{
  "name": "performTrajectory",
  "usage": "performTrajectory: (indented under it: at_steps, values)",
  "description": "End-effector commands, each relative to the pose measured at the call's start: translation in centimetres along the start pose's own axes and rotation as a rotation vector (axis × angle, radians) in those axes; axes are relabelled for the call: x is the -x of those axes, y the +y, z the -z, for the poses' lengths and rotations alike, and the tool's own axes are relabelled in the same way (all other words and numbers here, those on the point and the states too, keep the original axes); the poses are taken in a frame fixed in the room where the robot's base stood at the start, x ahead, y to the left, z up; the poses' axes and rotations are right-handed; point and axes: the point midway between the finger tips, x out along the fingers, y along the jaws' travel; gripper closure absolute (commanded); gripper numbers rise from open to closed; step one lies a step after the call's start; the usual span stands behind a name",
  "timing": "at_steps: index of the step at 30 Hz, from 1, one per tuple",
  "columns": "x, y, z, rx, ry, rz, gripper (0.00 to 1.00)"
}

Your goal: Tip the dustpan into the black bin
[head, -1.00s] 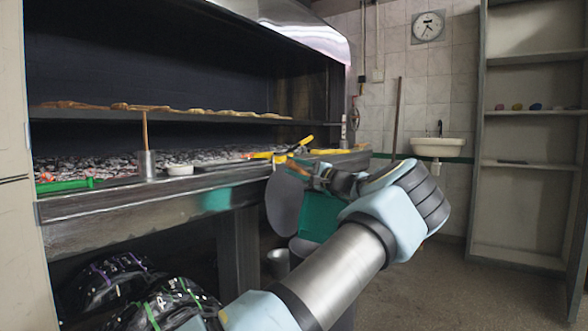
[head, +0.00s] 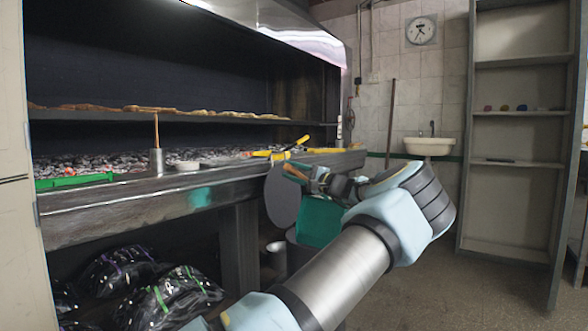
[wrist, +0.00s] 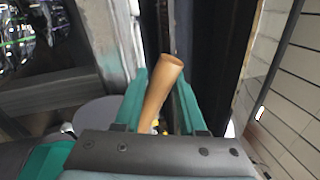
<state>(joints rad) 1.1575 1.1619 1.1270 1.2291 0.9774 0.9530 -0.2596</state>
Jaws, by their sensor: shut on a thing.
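The dustpan has a teal pan (head: 320,222) and a wooden handle (wrist: 160,90). My gripper (head: 316,179) is shut on the handle, which stands between its teal fingers in the wrist view. The pan hangs tilted below my gripper in the head view; its contents cannot be seen. The black bin (head: 297,256) stands on the floor under the pan, partly hidden by the pan and my arm. A grey round disc (head: 281,193), seemingly its raised lid, is just left of the pan and also shows in the wrist view (wrist: 98,112).
A small grey pail (head: 277,256) stands beside the bin. A sink (head: 430,146) and shelves (head: 513,160) stand behind clear floor.

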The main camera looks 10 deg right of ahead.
Motion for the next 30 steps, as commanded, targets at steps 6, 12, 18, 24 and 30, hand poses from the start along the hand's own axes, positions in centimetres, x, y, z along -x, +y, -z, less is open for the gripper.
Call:
performTrajectory:
  at_steps: [6,12,18,24,30]
  values:
    - [0.5,1.6,-1.3,0.001,-0.007,0.001,1.00]
    - [0.9,4.2,-3.1,-0.001,-0.020,-0.001,1.00]
    - [1.5,7.5,-5.4,-0.005,-0.035,-0.003,1.00]
    - [2.3,11.9,-8.5,-0.011,-0.055,-0.006,1.00]
    - [3.3,18.1,-12.9,-0.019,-0.086,-0.009,1.00]
